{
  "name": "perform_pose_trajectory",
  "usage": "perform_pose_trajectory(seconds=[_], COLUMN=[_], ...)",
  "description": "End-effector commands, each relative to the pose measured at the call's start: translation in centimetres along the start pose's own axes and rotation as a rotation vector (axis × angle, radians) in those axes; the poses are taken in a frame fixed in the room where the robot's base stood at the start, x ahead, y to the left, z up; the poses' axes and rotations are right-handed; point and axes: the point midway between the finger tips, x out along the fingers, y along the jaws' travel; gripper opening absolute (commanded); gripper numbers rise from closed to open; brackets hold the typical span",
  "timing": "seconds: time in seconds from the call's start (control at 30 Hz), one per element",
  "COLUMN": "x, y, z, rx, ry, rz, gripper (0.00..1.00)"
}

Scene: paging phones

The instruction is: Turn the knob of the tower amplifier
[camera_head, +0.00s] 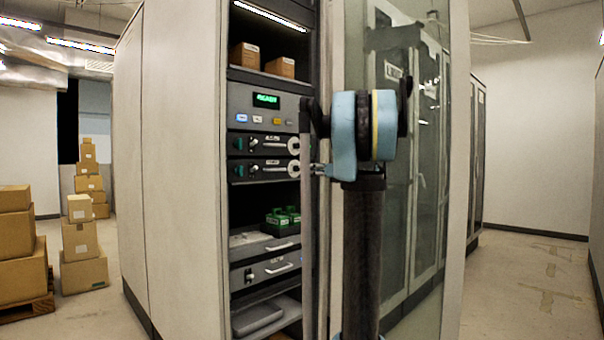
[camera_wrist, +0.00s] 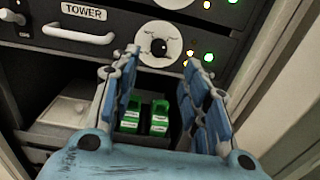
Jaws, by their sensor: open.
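The tower amplifier (camera_wrist: 112,58) is a dark rack unit with a "TOWER" label and a white handle in the wrist view. Its knob (camera_wrist: 159,46) is black on a round white dial, at the top centre. In the head view it appears to be the lower of two similar units (camera_head: 262,170), with the white dial (camera_head: 294,168) at its right end. My gripper (camera_wrist: 166,66) is open and empty, its blue-padded fingers either side of the line to the knob. The fingertips appear just below the dial, apart from the knob. In the head view my wrist hides most of the gripper.
Another dark unit (camera_head: 262,143) with a similar dial is directly above. Below is an open bay with green items (camera_wrist: 145,115) in a dark tray. A glass door (camera_head: 425,200) stands open right of the rack. Boxes (camera_head: 84,262) stand far left.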

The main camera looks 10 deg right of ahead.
Motion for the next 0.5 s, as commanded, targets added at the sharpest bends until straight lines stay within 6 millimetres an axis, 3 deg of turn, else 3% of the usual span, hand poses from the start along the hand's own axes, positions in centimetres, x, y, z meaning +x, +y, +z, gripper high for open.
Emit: perform_pose_trajectory(seconds=[0.3,0.5], x=[5.7,8.1], y=[0.1,0.1], z=[0.0,0.0], rx=[0.000,-0.001], ry=[0.000,0.000], rz=[0.003,0.002], gripper=[0.42,0.42])
